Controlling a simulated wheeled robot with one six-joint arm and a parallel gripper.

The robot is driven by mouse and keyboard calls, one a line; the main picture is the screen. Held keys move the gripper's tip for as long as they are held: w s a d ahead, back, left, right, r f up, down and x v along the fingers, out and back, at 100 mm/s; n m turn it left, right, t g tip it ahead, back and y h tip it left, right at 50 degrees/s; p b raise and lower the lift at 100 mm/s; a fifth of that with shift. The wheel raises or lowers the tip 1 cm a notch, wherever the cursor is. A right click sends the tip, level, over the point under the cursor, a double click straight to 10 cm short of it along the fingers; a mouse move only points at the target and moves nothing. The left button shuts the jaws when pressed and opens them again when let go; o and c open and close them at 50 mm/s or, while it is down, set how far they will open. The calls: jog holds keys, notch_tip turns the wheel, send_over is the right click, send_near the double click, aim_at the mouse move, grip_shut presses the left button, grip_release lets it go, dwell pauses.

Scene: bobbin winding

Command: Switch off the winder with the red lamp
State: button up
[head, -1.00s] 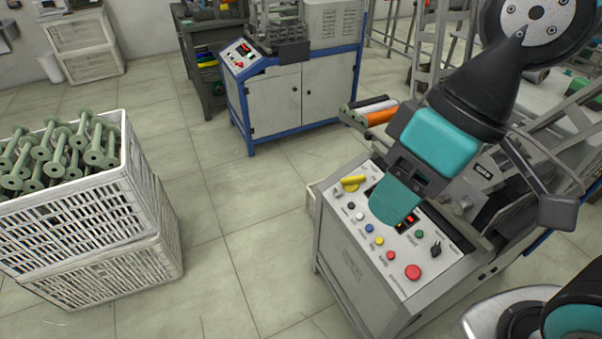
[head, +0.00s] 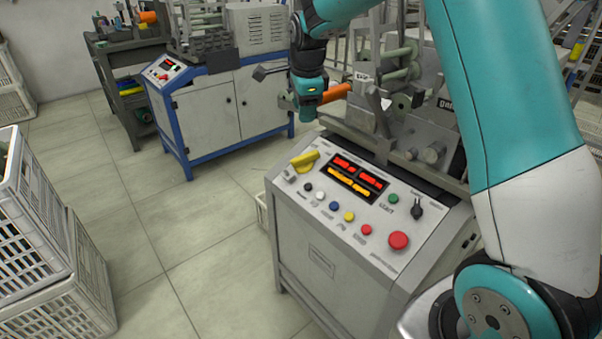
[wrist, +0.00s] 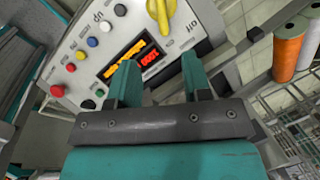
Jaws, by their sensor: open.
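The near grey winder has a sloped control panel (head: 322,212) with a yellow rotary switch (head: 304,160), lit red and orange displays (head: 358,179), a row of small coloured buttons and a large red button (head: 398,240). I cannot make out a separate red lamp on it. My gripper (head: 306,112) is at the back left of this panel in the head view, apart from the switch. In the wrist view its two teal fingers (wrist: 158,62) are spread with nothing between them.
A second winder with a blue frame (head: 178,125) stands behind on the left; its small panel (head: 166,71) has a display. White crates (head: 60,240) stand at the left edge. Orange and white spools (wrist: 288,58) are near the gripper.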

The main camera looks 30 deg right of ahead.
aim_at(301, 156)
jog(key=b+x, duration=0.2)
jog(key=x, duration=1.5)
jog(key=shift+d+b, duration=0.1)
jog(key=shift+b, duration=0.25)
grip_shut()
